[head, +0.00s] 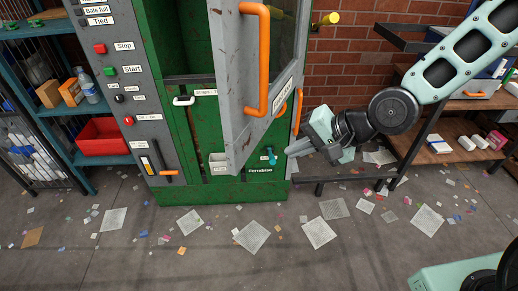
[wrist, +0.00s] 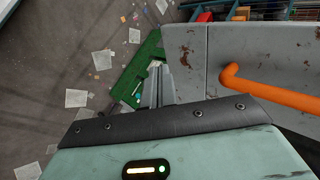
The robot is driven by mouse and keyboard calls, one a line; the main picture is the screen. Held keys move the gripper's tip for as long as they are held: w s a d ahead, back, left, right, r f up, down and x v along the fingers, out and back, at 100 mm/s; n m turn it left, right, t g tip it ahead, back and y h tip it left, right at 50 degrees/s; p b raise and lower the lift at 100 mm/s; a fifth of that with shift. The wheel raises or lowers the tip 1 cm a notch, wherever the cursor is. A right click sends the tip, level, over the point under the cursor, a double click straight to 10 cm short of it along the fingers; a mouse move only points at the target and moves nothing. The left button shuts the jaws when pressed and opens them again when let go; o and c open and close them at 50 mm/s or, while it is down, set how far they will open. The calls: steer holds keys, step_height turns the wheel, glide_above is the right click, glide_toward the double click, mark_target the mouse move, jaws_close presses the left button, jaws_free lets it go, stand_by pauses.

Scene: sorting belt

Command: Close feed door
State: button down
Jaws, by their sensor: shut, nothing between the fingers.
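The feed door (head: 240,90) is a grey panel with an orange handle (head: 256,75), swung open from the green baler cabinet (head: 195,125). In the wrist view the door (wrist: 205,65) fills the upper right, with its orange handle (wrist: 265,90) at the right. My gripper (head: 290,151) is shut and empty, just right of the door's lower part in the head view. In the wrist view its fingers (wrist: 157,80) lie beside the door's edge. I cannot tell whether they touch it.
A control panel (head: 125,70) with buttons is on the cabinet's left. A blue shelf with a red bin (head: 102,137) stands further left. A wooden bench (head: 460,150) stands at the right. Scraps of paper (head: 252,236) litter the open floor in front.

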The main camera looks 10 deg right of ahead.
glide_toward(240, 159)
step_height(240, 159, down, 4)
steer(key=a, duration=0.2)
steer(key=shift+w+a+f+p, duration=0.15)
steer(key=shift+w+a+p, duration=0.45)
steer(key=shift+w+a, duration=0.3)
